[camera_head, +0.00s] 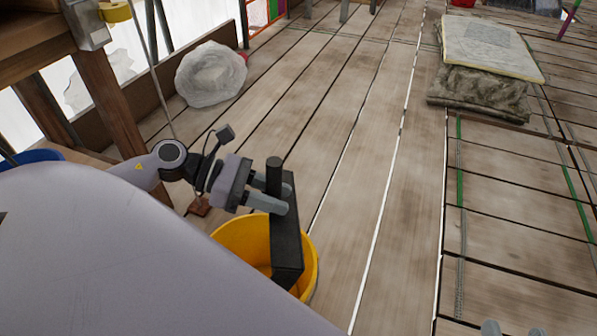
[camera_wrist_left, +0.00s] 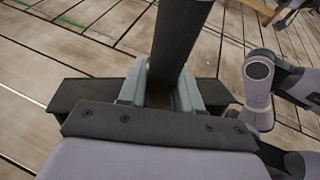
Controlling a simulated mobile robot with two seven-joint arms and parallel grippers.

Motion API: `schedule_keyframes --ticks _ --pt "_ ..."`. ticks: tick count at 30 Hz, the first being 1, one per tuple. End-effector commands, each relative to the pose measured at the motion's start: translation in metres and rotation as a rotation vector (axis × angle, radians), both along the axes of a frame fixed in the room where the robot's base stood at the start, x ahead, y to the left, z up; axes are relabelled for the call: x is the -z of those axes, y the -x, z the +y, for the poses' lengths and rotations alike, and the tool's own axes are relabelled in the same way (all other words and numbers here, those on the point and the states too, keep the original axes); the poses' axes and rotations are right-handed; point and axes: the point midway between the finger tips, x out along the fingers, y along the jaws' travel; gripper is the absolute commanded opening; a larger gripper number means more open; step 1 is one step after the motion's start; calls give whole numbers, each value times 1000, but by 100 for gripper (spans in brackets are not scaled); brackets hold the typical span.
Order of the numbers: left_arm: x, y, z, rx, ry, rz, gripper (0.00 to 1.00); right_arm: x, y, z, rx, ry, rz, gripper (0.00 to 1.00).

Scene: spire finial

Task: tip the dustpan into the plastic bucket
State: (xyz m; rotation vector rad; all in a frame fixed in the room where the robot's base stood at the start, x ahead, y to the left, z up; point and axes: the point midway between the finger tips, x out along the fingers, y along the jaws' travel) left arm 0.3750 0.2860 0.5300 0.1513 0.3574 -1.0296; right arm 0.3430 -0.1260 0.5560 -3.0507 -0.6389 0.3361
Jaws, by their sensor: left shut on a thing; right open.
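The dustpan (camera_head: 287,245) is black, with a thick round handle. My left gripper (camera_head: 268,200) is shut on the dustpan near its handle. The pan is steeply tilted, its lower end over or inside the mouth of the yellow plastic bucket (camera_head: 308,262); I cannot tell whether they touch. In the left wrist view the dark handle (camera_wrist_left: 180,40) runs up between the fingers (camera_wrist_left: 133,85). Any contents of the pan are hidden. My right gripper (camera_head: 514,329) shows only its fingertips at the bottom right edge, apart and empty.
A small reddish-brown block (camera_head: 199,206) lies on the planks behind the bucket. A white plastic bag (camera_head: 210,75) sits at the back left, beside wooden framing (camera_head: 110,95). The plank floor right of the bucket is clear.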

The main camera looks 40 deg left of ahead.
Motion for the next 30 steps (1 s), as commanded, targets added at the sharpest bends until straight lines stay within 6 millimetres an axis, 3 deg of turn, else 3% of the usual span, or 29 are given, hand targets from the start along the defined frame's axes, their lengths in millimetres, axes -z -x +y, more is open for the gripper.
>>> schedule_keyframes --ticks 6,11,30 --pt "23 10 26 -35 -21 -3 0 -1 0 0 -1 -1 -3 56" --pt "29 11 32 -45 -33 -6 0 -1 1 0 -1 0 -4 56" --pt "30 -21 1 -42 -193 137 0 -5 3 1 -8 -3 6 56"
